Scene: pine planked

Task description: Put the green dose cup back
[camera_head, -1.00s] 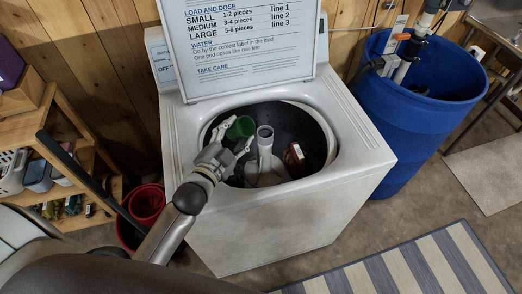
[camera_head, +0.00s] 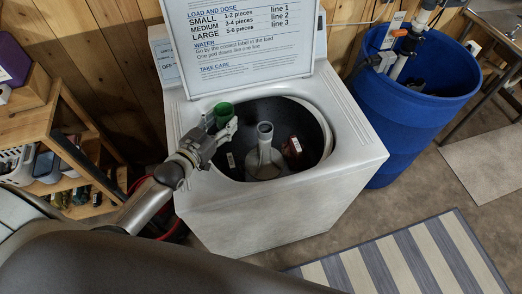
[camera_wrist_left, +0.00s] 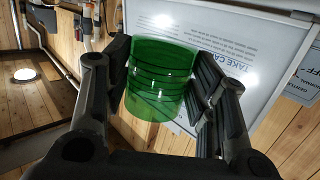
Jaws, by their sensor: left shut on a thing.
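The green dose cup (camera_head: 223,110) is see-through and held between the fingers of my left gripper (camera_head: 222,125), above the back left rim of the open washer (camera_head: 345,150). In the left wrist view the cup (camera_wrist_left: 160,80) sits between the two dark fingers (camera_wrist_left: 165,95), with the washer's lid label behind it. My left gripper is shut on it. My right gripper is not in view.
The washer's tub holds a pale agitator (camera_head: 264,150) and a dark red item (camera_head: 292,147). The raised lid (camera_head: 245,50) stands behind. A wooden shelf (camera_head: 40,120) is at left, a blue barrel (camera_head: 410,120) at right. A striped rug (camera_head: 400,260) lies in front.

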